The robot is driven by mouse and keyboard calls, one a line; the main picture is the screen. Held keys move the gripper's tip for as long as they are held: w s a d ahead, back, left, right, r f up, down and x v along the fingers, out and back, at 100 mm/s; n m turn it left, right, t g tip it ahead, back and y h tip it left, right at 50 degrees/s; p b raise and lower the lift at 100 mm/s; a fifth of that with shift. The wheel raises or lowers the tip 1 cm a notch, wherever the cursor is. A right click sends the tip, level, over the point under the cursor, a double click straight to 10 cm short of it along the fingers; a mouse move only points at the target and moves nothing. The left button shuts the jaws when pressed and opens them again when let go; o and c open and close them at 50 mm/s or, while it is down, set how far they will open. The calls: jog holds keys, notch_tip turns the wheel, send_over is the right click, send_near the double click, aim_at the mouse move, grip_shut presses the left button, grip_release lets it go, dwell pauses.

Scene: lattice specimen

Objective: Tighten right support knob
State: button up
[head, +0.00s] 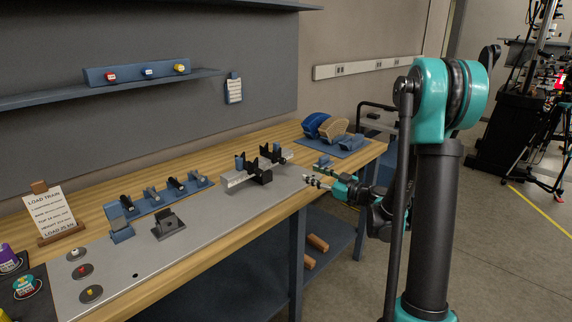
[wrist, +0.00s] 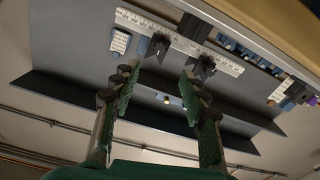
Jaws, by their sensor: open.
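A silver rail with a scale (head: 229,182) stands on the grey plate of the bench, and it crosses the top of the wrist view (wrist: 136,19). Two dark V-shaped supports sit on it: the right support (head: 277,153) and the left support (head: 240,163). In the wrist view, which looks turned over, dark supports show at left (wrist: 159,46) and right (wrist: 203,66). I cannot clearly make out the right support's knob. My gripper (head: 315,181) is at the bench's front edge, right of the rail and apart from it. Its green-padded fingers (wrist: 160,82) are open with nothing between them.
Blue and tan curved pieces (head: 332,127) stand behind my gripper. A LOAD TRAIN card (head: 51,215) stands far left. The plate's front strip (head: 215,230) is clear.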

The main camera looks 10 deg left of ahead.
aim_at(285, 162)
jog(key=x, duration=1.3)
jog(key=shift+w+a, duration=0.2)
jog(key=shift+a, duration=0.1)
jog(key=shift+c, duration=0.2)
grip_shut()
